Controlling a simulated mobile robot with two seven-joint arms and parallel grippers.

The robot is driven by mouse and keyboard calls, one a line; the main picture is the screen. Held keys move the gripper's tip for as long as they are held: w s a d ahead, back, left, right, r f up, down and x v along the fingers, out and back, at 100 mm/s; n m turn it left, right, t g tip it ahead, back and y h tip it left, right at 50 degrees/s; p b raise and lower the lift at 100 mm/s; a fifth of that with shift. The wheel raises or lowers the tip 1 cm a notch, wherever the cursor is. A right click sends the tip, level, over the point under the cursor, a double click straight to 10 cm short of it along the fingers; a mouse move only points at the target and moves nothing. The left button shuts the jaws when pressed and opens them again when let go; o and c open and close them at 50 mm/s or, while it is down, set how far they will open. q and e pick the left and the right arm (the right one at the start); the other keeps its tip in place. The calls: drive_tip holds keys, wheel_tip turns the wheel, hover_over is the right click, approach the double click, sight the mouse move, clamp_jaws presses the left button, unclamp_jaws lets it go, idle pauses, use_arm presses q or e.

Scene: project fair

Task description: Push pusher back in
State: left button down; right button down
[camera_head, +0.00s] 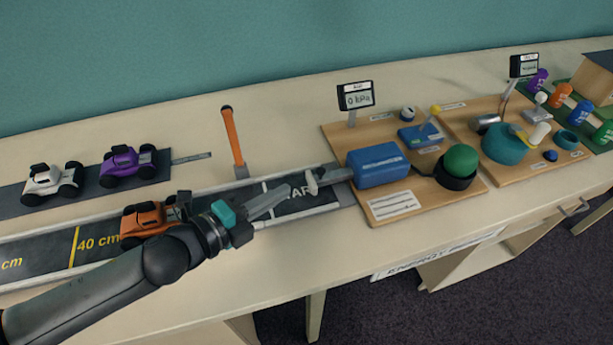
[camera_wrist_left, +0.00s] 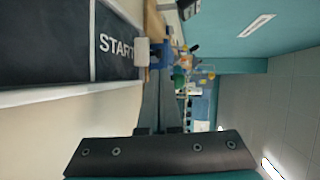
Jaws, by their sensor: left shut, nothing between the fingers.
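The pusher is a pale plate (camera_head: 312,182) on a short grey rod that sticks out to the left from a blue box (camera_head: 380,165) on a wooden board. The plate stands over the START end of the dark track. My left gripper (camera_head: 289,190) is shut and empty, its fingers pointing right just left of the plate. I cannot tell whether the fingertips touch it. In the left wrist view the plate (camera_wrist_left: 142,51) shows beside the START lettering, with the left gripper fingers (camera_wrist_left: 158,85) below it and the blue box (camera_wrist_left: 167,53) behind. My right gripper is not in view.
An orange car (camera_head: 142,222) sits on the track, partly behind my left arm. An orange post (camera_head: 233,138) stands behind the track. Purple (camera_head: 128,166) and white (camera_head: 50,183) cars stand farther back. A green ball (camera_head: 461,160) sits right of the blue box.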

sight(318, 172)
use_arm(q)
drive_tip(key=x, duration=0.7)
drive_tip(key=shift+w+d+f+b, duration=0.1)
drive_tip(key=shift+w+d+b, duration=0.15)
drive_tip(key=shift+w+b, duration=0.05)
drive_tip(key=shift+d, duration=0.15)
drive_tip(key=d, duration=0.2)
drive_tip(key=w+d+p, duration=0.1)
drive_tip(key=d, duration=0.1)
drive_tip(key=shift+w+d+p, duration=0.25)
drive_tip(key=shift+p, duration=0.05)
drive_tip(key=shift+d, duration=0.1)
